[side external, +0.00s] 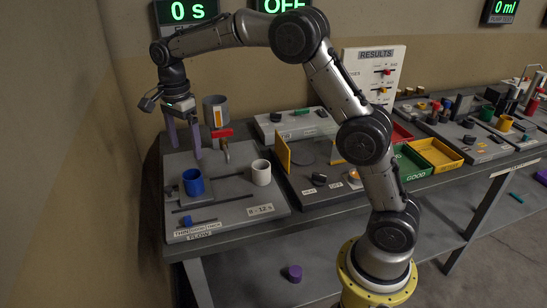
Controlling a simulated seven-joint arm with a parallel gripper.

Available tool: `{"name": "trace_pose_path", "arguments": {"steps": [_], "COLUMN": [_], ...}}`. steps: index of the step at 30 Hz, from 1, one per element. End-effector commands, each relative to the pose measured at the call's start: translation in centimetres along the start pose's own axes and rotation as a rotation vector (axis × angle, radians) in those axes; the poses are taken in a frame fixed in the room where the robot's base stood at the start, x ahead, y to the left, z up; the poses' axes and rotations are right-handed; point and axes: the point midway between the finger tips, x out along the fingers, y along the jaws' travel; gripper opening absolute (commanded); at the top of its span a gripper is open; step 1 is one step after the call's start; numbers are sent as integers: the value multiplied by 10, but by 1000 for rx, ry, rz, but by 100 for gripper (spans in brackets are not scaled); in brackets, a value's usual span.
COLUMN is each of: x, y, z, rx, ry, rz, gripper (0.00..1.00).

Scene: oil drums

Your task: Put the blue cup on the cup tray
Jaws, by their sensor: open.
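The blue cup (193,184) stands upright on the left part of the grey flow board (238,215), near its front left. My gripper (185,153) points down above and slightly behind the cup in the picture, with its two long purple-grey fingers apart and nothing between them. The fingertips look clear of the cup, though the depth between them is hard to judge. I cannot tell which surface is the cup tray; no label for it is readable.
A white cup (261,172) stands right of the blue cup. Behind are a red-handled valve (221,134) and a grey container (215,110). A panel with a yellow flap (283,153) and green (411,166) and yellow bins lie right. A purple piece (294,273) lies low down.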

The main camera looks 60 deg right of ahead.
Motion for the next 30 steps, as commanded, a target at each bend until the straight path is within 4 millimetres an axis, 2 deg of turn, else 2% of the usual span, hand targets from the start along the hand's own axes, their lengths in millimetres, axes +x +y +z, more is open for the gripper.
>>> {"name": "trace_pose_path", "arguments": {"steps": [5,9,15,20,24,27,30], "x": [-36,-68,-92,-90,-77,-64,-54], "y": [35,87,167,231,279,304,320], "z": [-4,-10,-19,-27,-33,-36,-38], "rx": [-189,-451,-835,-1138,-1381,-1516,-1609], "ry": [-2,13,72,151,237,293,333], "rz": [-63,-138,-246,-322,-375,-398,-409], "gripper": [93,93,93,93,93,93,93]}}
